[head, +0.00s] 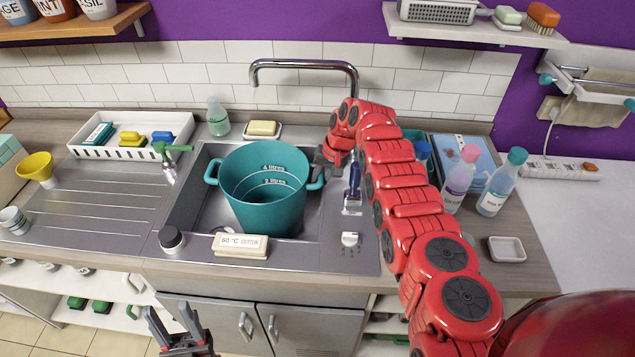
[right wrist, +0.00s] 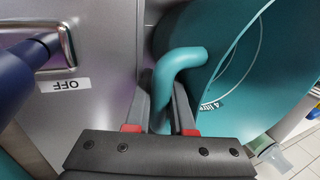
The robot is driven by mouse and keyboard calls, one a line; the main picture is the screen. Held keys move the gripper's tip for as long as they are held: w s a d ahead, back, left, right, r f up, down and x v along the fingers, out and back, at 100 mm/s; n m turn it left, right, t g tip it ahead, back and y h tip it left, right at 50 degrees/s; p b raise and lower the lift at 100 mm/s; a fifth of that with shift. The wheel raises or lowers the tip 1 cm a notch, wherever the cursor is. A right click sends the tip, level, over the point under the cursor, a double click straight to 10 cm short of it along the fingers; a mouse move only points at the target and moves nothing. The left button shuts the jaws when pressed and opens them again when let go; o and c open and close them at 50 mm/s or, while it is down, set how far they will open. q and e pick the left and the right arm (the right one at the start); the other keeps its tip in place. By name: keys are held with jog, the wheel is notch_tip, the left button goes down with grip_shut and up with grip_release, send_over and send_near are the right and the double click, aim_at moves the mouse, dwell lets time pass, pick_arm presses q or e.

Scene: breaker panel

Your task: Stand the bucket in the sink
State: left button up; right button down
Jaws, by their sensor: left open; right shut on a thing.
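The teal bucket (head: 262,195) with litre marks inside is upright or nearly so in the sink basin (head: 195,200), its right handle over the right side of the basin. I cannot tell whether its base rests on the basin floor. My right gripper (head: 322,168) is shut on the bucket's right handle; the right wrist view shows that handle (right wrist: 178,62) between the fingers. My left gripper (head: 178,335) is open and empty, low in front of the cabinet doors.
A tap (head: 305,64) arches behind the basin. A green spray nozzle (head: 170,150) stands left of the basin. Bottles (head: 497,185) stand on the right. The drainboard (head: 100,195) is mostly clear.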

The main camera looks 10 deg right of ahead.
jog(key=shift+f, duration=0.1)
jog(key=c, duration=0.9)
grip_release()
jog(key=shift+o, duration=1.1)
jog(key=shift+a, duration=0.1)
jog(key=shift+d+f, duration=0.1)
jog(key=shift+d, duration=0.1)
jog(key=shift+w+d+r+b, duration=0.2)
jog(key=shift+d+r+b, duration=0.15)
jog(key=shift+r, duration=0.25)
jog(key=b+v, duration=0.3)
jog(key=v, duration=1.3)
jog(key=shift+s+a+b, duration=0.2)
jog(key=shift+a+b, duration=0.1)
jog(key=shift+b, duration=0.1)
jog(key=shift+r, duration=0.15)
